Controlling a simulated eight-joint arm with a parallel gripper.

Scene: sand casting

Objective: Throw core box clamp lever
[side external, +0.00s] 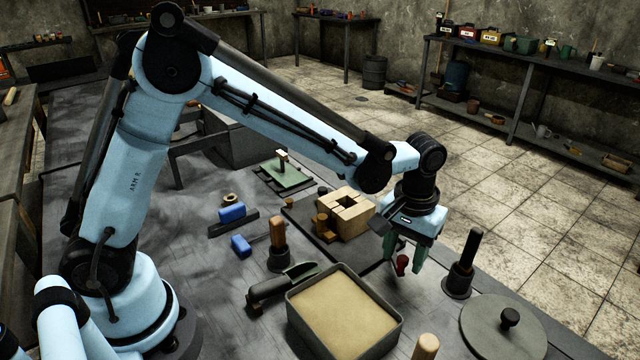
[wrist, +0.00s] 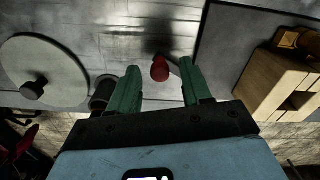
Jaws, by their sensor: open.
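The wooden core box (side external: 345,212), a pale block with a square opening in its top, stands on a dark base plate (side external: 302,214). It shows at the right of the wrist view (wrist: 262,85). The clamp lever's red knob (side external: 402,265) is at the right end of the base plate; the wrist view shows the knob (wrist: 160,68) between the fingers. A short grey piece of the lever shows beside it. My gripper (side external: 404,259) is open, with its green fingers (wrist: 157,84) either side of the knob. I cannot tell whether either finger touches it.
A sand-filled box (side external: 345,312) stands in front on the bench. A black-handled tool in a round holder (side external: 460,272) and a round lid with a knob (side external: 504,328) are to the right.

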